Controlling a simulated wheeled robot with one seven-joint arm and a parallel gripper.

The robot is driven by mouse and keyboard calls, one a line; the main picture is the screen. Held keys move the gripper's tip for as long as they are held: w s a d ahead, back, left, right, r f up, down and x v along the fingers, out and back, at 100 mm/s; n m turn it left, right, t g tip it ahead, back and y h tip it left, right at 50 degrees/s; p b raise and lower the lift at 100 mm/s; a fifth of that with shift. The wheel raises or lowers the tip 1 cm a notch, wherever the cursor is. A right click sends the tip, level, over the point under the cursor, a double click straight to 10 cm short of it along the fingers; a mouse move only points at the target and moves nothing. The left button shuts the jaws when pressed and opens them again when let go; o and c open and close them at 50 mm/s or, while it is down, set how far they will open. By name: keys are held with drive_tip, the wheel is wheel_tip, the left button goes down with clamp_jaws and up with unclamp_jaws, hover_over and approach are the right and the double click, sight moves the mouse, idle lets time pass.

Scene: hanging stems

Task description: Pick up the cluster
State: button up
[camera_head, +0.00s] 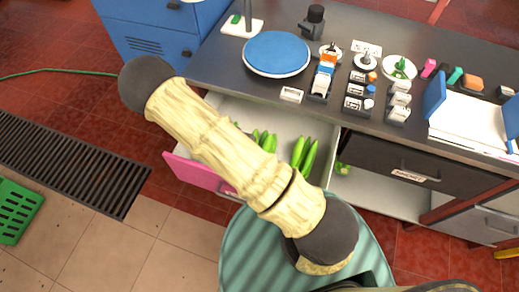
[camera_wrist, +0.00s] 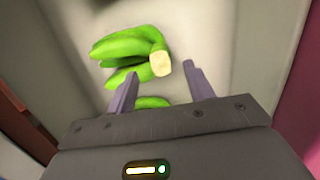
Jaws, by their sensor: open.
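A cluster of green banana-like fruit (camera_wrist: 125,47) with a pale cut stem end lies on a pale surface in the wrist view. My gripper (camera_wrist: 160,70) is open, its two grey fingers on either side of the stem end's lower area; I cannot tell whether they touch it. Another green piece (camera_wrist: 152,102) shows between the fingers, near the palm. In the head view, green fruit (camera_head: 303,155) and more green fruit (camera_head: 265,140) lie in an open drawer with a pink front (camera_head: 195,172). My arm crosses over the drawer and hides part of it and my gripper.
Above the drawer is a dark counter (camera_head: 225,65) with a blue round plate (camera_head: 276,53), several small labelled blocks and a white tray with blue sides (camera_head: 470,125). A blue cabinet (camera_head: 150,45) stands at left. A green crate (camera_head: 17,210) is on the floor at far left.

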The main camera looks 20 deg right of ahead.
drive_tip(key=shift+x, duration=2.25)
drive_tip(key=shift+w+a, duration=0.1)
drive_tip(key=shift+a, duration=0.05)
drive_tip(key=shift+p, duration=0.3)
clamp_jaws()
